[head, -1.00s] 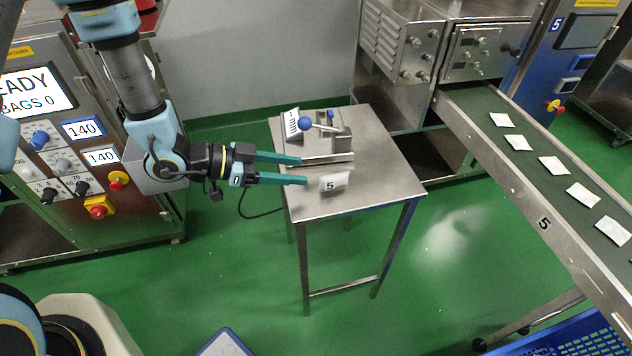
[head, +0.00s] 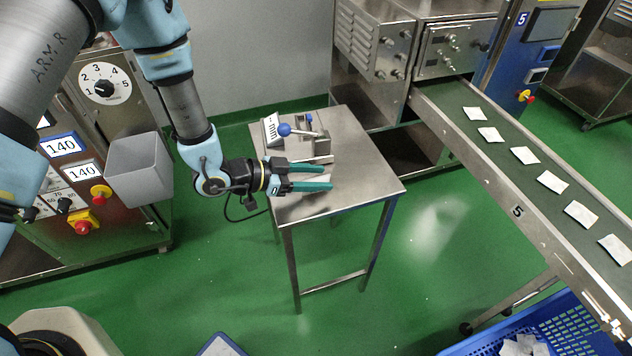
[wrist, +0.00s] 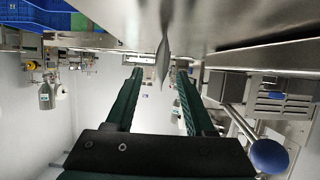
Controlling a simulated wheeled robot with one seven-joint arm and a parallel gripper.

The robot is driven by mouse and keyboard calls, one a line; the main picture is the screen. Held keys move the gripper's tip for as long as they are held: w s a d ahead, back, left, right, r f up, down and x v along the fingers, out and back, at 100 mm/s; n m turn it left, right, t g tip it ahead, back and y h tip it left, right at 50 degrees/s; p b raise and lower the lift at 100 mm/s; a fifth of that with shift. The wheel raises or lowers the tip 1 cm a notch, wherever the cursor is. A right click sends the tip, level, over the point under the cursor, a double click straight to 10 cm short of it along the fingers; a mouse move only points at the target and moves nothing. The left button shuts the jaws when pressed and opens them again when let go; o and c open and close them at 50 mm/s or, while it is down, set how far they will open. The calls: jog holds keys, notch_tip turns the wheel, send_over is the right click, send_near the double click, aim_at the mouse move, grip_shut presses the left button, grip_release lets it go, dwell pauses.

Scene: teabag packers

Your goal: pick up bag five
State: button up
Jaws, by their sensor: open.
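Bag five, a small white packet that showed a "5" in the earlier head view, is on the steel table (head: 365,178) near its front. In the head view now only a pale strip of the bag (head: 319,178) shows between my fingers, and its number is hidden. My gripper (head: 328,177) is open, level and low over the table, with one green finger on each side of the bag. In the wrist view the bag (wrist: 163,62) is seen edge-on between the tips of my open gripper (wrist: 159,76). I cannot tell whether either finger touches it.
A steel fixture with a blue ball-ended lever (head: 285,129) stands on the table just behind my gripper. A conveyor (head: 505,170) carrying several white bags runs down the right. A blue crate (head: 560,325) with bags stands at lower right.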

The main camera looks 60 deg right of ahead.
aim_at(316, 177)
grip_shut()
dwell(0.3)
dwell(0.5)
notch_tip(316, 177, up, 9)
jog(key=shift+f+b, duration=0.15)
jog(key=shift+b, duration=0.6)
jog(key=shift+r, duration=0.65)
